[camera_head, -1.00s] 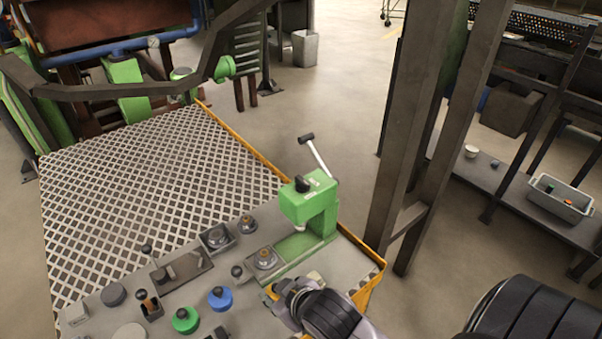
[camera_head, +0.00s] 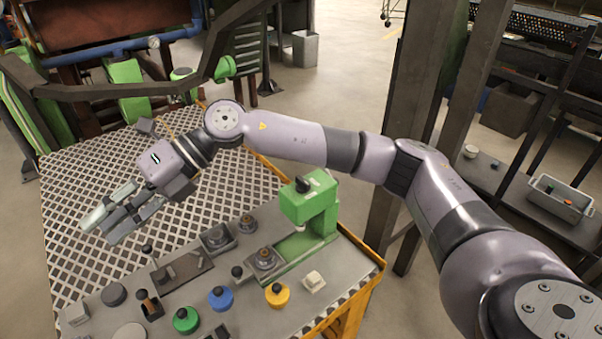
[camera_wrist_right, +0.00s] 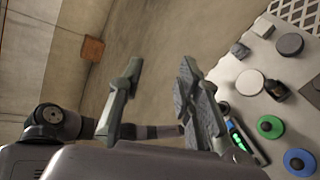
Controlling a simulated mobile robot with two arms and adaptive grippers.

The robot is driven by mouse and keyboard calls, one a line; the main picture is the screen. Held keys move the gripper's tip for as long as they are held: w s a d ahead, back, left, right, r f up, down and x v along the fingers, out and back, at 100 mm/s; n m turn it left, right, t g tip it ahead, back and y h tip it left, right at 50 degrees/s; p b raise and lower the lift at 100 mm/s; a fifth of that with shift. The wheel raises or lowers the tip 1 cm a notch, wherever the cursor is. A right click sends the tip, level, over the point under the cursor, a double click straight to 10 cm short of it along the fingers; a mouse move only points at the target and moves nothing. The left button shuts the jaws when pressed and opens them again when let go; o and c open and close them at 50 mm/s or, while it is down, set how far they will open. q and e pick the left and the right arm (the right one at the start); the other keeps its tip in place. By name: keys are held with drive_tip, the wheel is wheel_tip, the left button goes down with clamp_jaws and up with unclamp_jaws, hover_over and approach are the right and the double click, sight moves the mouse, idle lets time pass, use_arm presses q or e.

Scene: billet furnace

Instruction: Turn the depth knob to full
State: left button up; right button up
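A black knob (camera_head: 302,184) sits on top of the green press head (camera_head: 310,204) at the right of the control panel (camera_head: 240,317). No label is readable, so I cannot tell which is the depth knob. My right gripper (camera_head: 110,222) hangs over the patterned plate, left of the panel controls, apart from all knobs. In the right wrist view its fingers (camera_wrist_right: 160,80) are spread and empty. My left gripper is out of view.
The panel also holds dark sockets (camera_head: 216,238), a small lever (camera_head: 148,303) and a pale block (camera_head: 314,281). A patterned plate (camera_head: 75,195) lies beyond, edged by an orange rail. A dark steel post (camera_head: 433,70) stands right of the panel, behind my arm.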

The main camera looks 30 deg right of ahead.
drive_tip(key=w+d+t+h, duration=0.1)
drive_tip(key=w+d+h, duration=0.15)
drive_tip(key=d, duration=0.35)
drive_tip(key=w+d+h, duration=0.2)
drive_tip(key=d+h, duration=0.2)
drive_tip(key=d, duration=0.2)
wheel_tip(320, 180, up, 7)
drive_tip(key=m+h, duration=0.4)
drive_tip(key=h, duration=0.3)
hover_over(302, 178)
wheel_tip(302, 178, down, 17)
drive_tip(key=shift+a+f+p, duration=0.1)
drive_tip(key=shift+f+p, duration=0.05)
drive_tip(key=shift+p, duration=0.9)
clamp_jaws()
